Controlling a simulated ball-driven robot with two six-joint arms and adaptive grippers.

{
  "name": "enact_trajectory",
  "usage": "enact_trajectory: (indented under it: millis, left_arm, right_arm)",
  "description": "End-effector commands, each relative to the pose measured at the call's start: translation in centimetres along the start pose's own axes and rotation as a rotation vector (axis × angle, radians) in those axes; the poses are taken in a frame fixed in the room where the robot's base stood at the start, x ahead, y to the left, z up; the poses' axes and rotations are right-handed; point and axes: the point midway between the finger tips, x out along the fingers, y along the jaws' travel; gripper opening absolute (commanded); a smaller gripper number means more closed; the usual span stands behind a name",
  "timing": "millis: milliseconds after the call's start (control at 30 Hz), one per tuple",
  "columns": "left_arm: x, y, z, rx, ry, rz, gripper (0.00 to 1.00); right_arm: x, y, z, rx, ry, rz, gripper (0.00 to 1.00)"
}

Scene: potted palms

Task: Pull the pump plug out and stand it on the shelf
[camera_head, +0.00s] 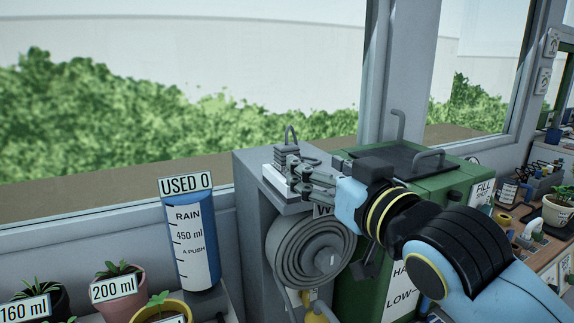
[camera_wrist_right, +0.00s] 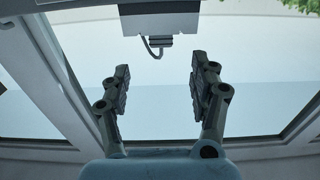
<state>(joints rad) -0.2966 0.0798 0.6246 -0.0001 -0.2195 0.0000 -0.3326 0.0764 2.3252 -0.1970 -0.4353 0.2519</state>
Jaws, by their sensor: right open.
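The pump plug (camera_head: 287,153) is a grey ribbed block with a dark cord looping up from its top. It stands upright at a white plate (camera_head: 276,181) on top of the grey cabinet (camera_head: 250,190). My right gripper (camera_head: 297,172) is open at the plug's right side, its fingers partly covering the plug's lower part. In the right wrist view the plug (camera_wrist_right: 158,22) shows upside down at the top, beyond the open, empty fingers (camera_wrist_right: 157,80). I cannot tell if a finger touches it. My left gripper is out of view.
A hose reel (camera_head: 310,248) hangs on the cabinet's front. A green box (camera_head: 440,180) with handles stands close on the right, under my right arm. A blue rain cylinder (camera_head: 193,245) and potted plants (camera_head: 118,285) stand at left. A window is behind.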

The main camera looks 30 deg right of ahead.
Motion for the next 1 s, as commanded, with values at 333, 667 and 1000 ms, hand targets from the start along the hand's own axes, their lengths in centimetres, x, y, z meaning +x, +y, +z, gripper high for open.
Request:
enact_trajectory:
  millis: [333,667,1000]
  left_arm:
    - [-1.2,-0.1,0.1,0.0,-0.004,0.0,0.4]
    - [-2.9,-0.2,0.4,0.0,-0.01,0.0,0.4]
    - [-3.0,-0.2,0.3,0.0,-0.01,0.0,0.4]
  right_arm:
    - [4.9,0.0,-0.3,0.001,0.006,-0.001,0.62]
    - [9.3,-0.1,-0.3,0.0,0.005,-0.001,0.62]
    - [10.2,-0.1,-0.1,0.0,0.004,-0.001,0.6]
